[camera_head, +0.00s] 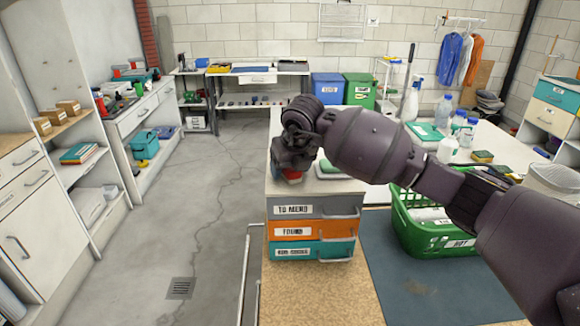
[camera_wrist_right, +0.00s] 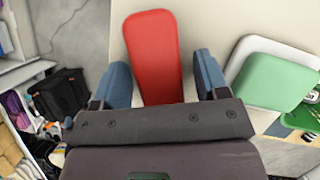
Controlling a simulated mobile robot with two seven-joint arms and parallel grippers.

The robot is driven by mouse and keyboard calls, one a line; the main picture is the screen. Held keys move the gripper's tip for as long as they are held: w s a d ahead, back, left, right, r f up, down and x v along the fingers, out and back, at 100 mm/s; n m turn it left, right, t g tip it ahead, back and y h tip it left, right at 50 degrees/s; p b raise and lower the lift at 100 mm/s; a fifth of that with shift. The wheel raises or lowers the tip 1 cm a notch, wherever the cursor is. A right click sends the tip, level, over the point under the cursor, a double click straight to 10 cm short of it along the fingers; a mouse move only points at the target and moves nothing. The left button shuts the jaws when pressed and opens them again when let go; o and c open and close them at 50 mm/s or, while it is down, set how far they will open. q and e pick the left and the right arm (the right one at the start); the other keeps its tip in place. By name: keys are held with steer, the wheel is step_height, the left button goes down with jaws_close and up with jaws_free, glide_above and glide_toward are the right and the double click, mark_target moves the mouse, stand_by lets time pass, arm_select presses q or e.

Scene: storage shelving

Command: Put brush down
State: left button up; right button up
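The brush shows as a long red rounded back (camera_wrist_right: 153,55) in the right wrist view, on the pale top of the drawer unit; its bristles are hidden. In the head view a bit of red (camera_head: 292,176) shows under my right gripper (camera_head: 294,158). In the right wrist view, the two blue fingers of the right gripper (camera_wrist_right: 162,75) stand on either side of the brush's near end, with visible gaps, so it looks open. My left gripper is not in view.
The drawer unit (camera_head: 312,209) stands on a cork-coloured worktop. A green and white item (camera_head: 328,170) lies right of the brush. A green basket (camera_head: 415,235) stands farther right on a blue mat (camera_head: 385,285). Bottles (camera_head: 447,150) stand behind; the floor (camera_head: 205,215) at left is clear.

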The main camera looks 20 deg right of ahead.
steer(key=shift+s+r, duration=0.15)
steer(key=shift+r, duration=0.4)
steer(key=v, duration=1.1)
steer(key=shift+p, duration=0.35)
steer(key=shift+s, duration=0.1)
